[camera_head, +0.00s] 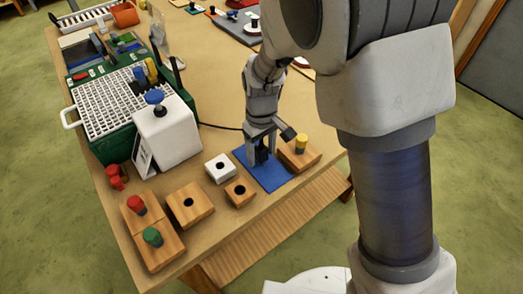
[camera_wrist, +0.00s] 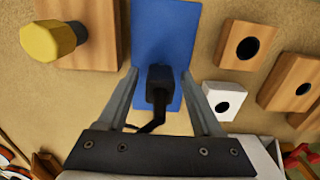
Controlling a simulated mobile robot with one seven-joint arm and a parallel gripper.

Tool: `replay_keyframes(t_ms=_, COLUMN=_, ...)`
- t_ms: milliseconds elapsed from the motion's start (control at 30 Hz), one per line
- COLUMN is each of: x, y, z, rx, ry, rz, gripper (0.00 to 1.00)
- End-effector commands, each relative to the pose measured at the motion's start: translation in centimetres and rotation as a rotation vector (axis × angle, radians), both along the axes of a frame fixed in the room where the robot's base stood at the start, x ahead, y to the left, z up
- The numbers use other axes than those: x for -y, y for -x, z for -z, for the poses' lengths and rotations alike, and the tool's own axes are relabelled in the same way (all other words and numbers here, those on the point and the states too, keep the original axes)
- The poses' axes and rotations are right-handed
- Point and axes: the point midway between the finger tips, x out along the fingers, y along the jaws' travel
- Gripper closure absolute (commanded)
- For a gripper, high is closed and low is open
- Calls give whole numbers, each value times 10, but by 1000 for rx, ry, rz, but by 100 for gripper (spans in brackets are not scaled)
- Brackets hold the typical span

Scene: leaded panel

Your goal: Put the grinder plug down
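The black grinder plug (camera_wrist: 160,78) stands on the blue mat (camera_wrist: 165,30), with its cord trailing toward the bottom of the wrist view. My gripper (camera_wrist: 160,71) is open around the plug, with a gap showing on both sides. In the head view my gripper (camera_head: 262,160) points down over the blue mat (camera_head: 272,182), and the plug shows dark between its fingers. The cord runs left toward the white grinder (camera_head: 170,135) with the blue knob. The plug's underside is hidden.
A wooden block with a yellow peg (camera_head: 301,144) stands close to the right of the mat. A white socket block (camera_head: 220,167) and wooden hole blocks (camera_head: 240,192) stand to the left. Red and green pegs (camera_head: 152,237) sit near the table's front-left corner.

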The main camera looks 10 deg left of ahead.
Motion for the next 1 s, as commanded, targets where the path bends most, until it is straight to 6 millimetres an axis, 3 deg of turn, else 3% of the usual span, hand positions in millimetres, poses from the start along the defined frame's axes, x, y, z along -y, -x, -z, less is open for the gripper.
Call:
replay_keyframes(t_ms=333, x=0, y=-1, z=-10, rx=2, ry=-2, rz=0, gripper=33)
replay_keyframes(t_ms=700, x=-1, y=-1, z=-86, rx=5, ry=-4, rz=0, gripper=33)
replay_keyframes(t_ms=1000, x=0, y=0, z=-122, rx=1, ry=-1, rz=1, gripper=33)
